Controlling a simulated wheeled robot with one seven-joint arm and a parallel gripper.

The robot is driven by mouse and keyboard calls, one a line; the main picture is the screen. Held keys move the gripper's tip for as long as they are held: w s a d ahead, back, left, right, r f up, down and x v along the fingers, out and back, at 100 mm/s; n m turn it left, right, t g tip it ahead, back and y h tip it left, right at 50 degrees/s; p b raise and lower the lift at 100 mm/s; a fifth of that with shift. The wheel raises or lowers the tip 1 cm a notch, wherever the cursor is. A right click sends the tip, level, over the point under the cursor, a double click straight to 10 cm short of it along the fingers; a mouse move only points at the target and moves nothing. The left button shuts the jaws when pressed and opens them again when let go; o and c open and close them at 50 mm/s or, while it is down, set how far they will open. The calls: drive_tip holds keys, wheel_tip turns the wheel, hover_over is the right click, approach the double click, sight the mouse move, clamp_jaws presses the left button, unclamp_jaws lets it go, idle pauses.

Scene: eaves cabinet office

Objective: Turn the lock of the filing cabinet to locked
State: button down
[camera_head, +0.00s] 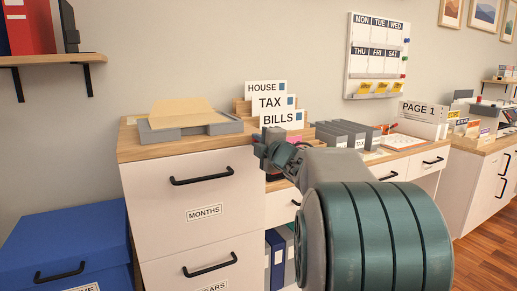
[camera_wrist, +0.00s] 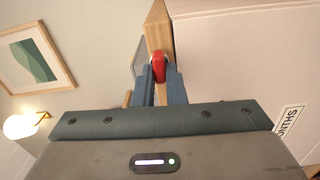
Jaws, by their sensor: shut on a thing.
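The filing cabinet (camera_head: 238,200) is white with a wooden top. Its upper drawer is labelled MONTHS and has a black handle; the drawers look closed. My gripper (camera_head: 268,150) is at the cabinet's upper right front corner. In the wrist view my gripper (camera_wrist: 158,78) is shut on a small red knob (camera_wrist: 158,65), apparently the lock, between its two blue-grey fingertips. The knob sits by the wooden edge (camera_wrist: 158,30) of the cabinet top. In the head view the lock is hidden by my gripper, and I cannot tell which way the lock is turned.
A blue box (camera_head: 60,240) is to the left. A desk with grey files (camera_head: 345,134) and papers extends to the right, behind my arm. Wooden floor (camera_head: 480,245) shows at right.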

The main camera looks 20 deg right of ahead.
drive_tip(key=shift+f+n, duration=0.1)
drive_tip(key=shift+n, duration=0.4)
drive_tip(key=c, duration=1.5)
unclamp_jaws()
drive_tip(key=shift+s, duration=0.15)
drive_tip(key=s, duration=0.6)
drive_tip(key=s+p, duration=0.1)
drive_tip(key=s, duration=0.6)
drive_tip(key=shift+s+d, duration=0.2)
drive_tip(key=shift+s, duration=0.1)
